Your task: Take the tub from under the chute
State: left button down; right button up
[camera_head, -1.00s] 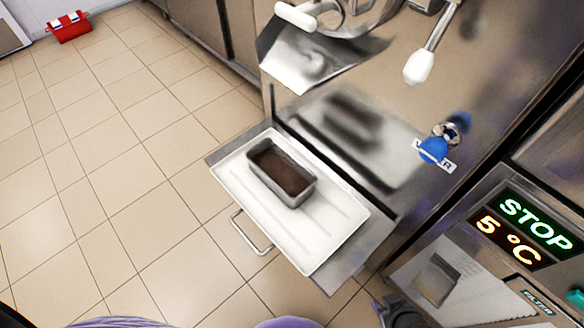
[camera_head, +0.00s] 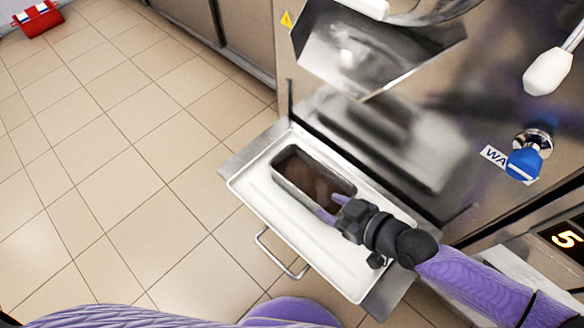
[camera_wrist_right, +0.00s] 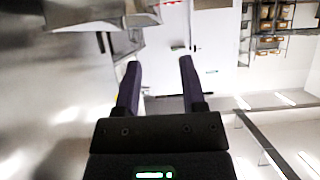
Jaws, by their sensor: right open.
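The tub (camera_head: 293,190) is an open, rectangular metal loaf-shaped container with a dark brown inside. It stands upright on a white tray (camera_head: 258,200), in front of and below the slanted metal chute (camera_head: 365,45). My right gripper (camera_head: 333,207) is open at the tub's near right end, its two purple fingers overlapping that end in the head view. I cannot tell whether they touch it. In the right wrist view the gripper (camera_wrist_right: 158,78) shows its fingers apart with nothing visible between them, and I cannot make out the tub there. My left gripper is out of view.
A wire handle (camera_head: 280,252) sticks out at the tray's front left. The steel machine front rises behind the tray, with a blue knob (camera_head: 524,163) and a white-tipped lever (camera_head: 548,70). A red case (camera_head: 38,18) is far left. Tiled floor left of the tray is clear.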

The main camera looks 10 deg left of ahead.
aim_at(300, 192)
jog(key=b+x, duration=0.2)
jog(key=x, duration=0.2)
jog(key=b+x, duration=0.2)
jog(key=x, duration=0.3)
jog(key=shift+f, duration=0.3)
jog(key=shift+w+a+f, duration=0.1)
jog(key=shift+w+a, duration=0.1)
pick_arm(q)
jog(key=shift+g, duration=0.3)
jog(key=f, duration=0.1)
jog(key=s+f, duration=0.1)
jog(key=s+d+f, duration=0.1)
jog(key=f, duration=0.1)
pick_arm(e)
jog(key=shift+c, duration=0.5)
grip_shut()
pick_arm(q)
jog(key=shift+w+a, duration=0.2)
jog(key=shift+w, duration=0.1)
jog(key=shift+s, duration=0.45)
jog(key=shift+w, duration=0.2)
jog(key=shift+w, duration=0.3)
